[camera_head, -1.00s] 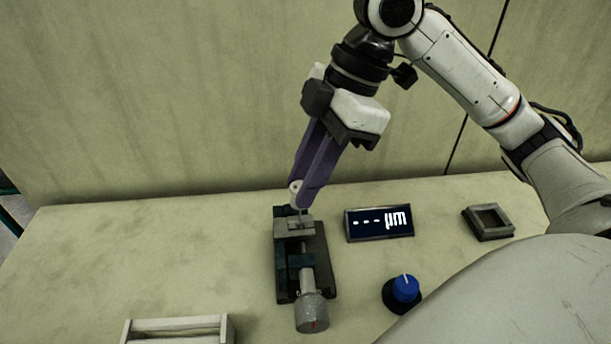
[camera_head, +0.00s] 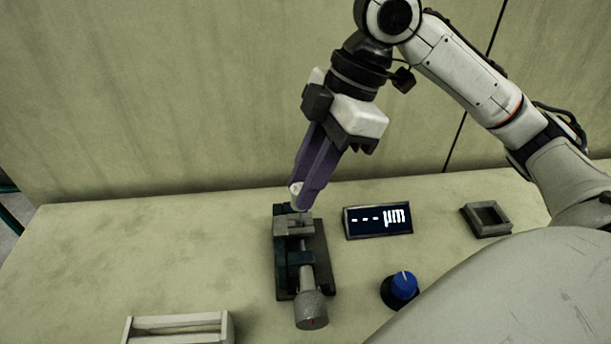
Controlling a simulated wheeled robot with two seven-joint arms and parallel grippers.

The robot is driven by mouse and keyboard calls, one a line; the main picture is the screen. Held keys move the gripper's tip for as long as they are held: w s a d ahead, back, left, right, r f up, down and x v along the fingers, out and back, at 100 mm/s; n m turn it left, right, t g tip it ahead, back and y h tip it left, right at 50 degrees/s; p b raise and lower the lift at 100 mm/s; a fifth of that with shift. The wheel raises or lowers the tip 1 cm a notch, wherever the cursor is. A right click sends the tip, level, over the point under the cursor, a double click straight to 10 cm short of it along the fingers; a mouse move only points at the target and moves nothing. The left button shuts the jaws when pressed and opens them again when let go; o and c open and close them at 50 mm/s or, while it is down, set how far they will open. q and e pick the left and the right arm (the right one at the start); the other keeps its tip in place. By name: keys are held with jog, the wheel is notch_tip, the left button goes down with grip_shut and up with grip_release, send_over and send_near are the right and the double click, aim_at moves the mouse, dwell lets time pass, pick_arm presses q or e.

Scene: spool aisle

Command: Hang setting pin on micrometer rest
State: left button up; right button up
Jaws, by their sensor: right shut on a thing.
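The micrometer rest (camera_head: 294,262) is a dark device with a grey block at its far end and a knurled grey thimble (camera_head: 311,309) at its near end. It stands on the bench left of the display. My right gripper (camera_head: 299,198), with purple fingers, points down over the far end of the rest. It is shut on the setting pin (camera_head: 295,190), of which only a small pale bit shows at the fingertips. The pin's lower part is at the grey block; I cannot tell whether it touches. My left gripper is not in view.
A display reading "--- µm" (camera_head: 378,222) stands right of the rest. A blue knob (camera_head: 403,285) is in front of it. A square grey frame (camera_head: 487,219) lies farther right. A grey slotted holder (camera_head: 178,328) is at the front left. The bench's left part is clear.

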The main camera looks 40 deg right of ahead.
jog(key=shift+f+b, duration=1.05)
jog(key=shift+f, duration=1.15)
jog(key=o, duration=1.1)
jog(key=shift+r, duration=0.2)
jog(key=p+v, duration=0.2)
jog(key=v, duration=0.8)
